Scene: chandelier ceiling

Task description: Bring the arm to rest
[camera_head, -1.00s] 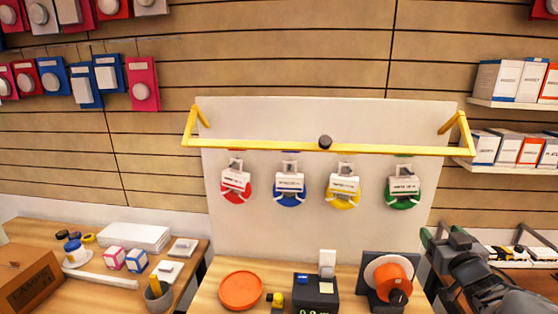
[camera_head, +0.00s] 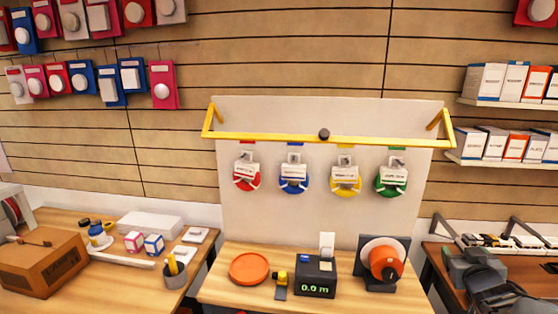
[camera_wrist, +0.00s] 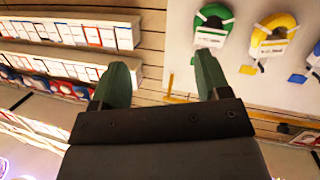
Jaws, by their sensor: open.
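My gripper (camera_wrist: 160,84) shows in the wrist view with its two green fingers apart and nothing between them. Past the fingers are the slatted wall and the edge of the white board (camera_wrist: 178,45). In the head view, part of my dark arm shows at the lower right, in front of the right-hand table; the fingertips cannot be made out there.
A yellow rail (camera_head: 290,139) runs across the white board above red, blue, yellow and green rolls. The middle table holds an orange dish (camera_head: 249,268), a black box with a display (camera_head: 315,277) and an orange-fronted reel (camera_head: 386,262). A cardboard box (camera_head: 42,262) stands at left.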

